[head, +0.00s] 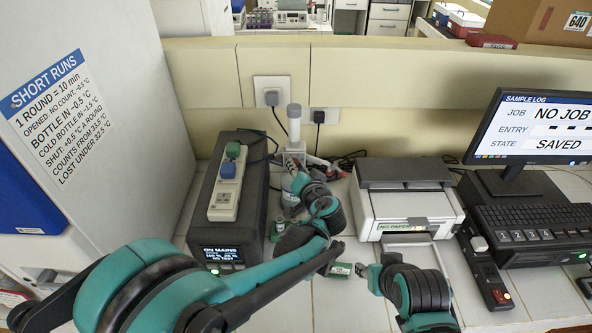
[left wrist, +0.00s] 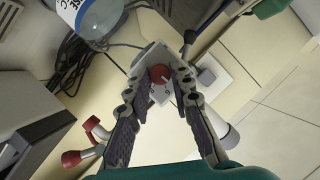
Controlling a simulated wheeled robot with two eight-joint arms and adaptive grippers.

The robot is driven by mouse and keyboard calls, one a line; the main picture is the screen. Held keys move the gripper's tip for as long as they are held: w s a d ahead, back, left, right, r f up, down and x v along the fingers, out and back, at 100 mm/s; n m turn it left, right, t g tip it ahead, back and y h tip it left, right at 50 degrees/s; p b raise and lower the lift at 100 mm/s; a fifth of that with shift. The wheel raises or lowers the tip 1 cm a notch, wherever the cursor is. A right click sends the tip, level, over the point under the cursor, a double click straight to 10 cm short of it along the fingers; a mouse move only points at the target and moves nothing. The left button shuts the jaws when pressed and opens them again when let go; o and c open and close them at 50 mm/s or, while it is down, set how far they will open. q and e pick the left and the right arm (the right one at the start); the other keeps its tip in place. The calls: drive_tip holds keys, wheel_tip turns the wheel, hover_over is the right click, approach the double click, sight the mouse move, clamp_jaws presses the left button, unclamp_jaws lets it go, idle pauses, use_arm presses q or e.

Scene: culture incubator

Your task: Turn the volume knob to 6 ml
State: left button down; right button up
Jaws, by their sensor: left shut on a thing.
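The volume knob (left wrist: 159,73) is a small red disc with a pale pointer line, on a white plate (left wrist: 150,57) with marks too small to read. In the left wrist view my left gripper (left wrist: 163,82) has one finger on each side of the knob and is shut on it. In the head view my left gripper (head: 299,168) reaches the dispenser, whose white upright cylinder (head: 294,120) shows behind it; my arm hides the knob there. My right arm comes in at the lower right, and its gripper (head: 362,269) shows too little to tell its state.
A black power unit with a power strip (head: 224,190) stands left of the dispenser. A printer (head: 405,195) stands to the right, then a monitor (head: 535,125) and keyboard (head: 520,218). Red-tipped parts (left wrist: 97,126) and a clear bottle (left wrist: 90,15) are near my left fingers.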

use_arm(q)
drive_tip(key=m, duration=0.1)
drive_tip(key=m+y+b, duration=0.1)
drive_tip(key=m+t+y+b, duration=0.1)
drive_tip(key=m, duration=0.1)
drive_tip(key=shift+d+f, duration=0.15)
drive_tip(key=shift+f, duration=0.1)
drive_tip(key=shift+b, duration=0.3)
idle(0.3)
drive_tip(key=c, duration=1.3)
unclamp_jaws()
wheel_tip(320, 180, up, 10)
drive_tip(key=shift+r, duration=0.1)
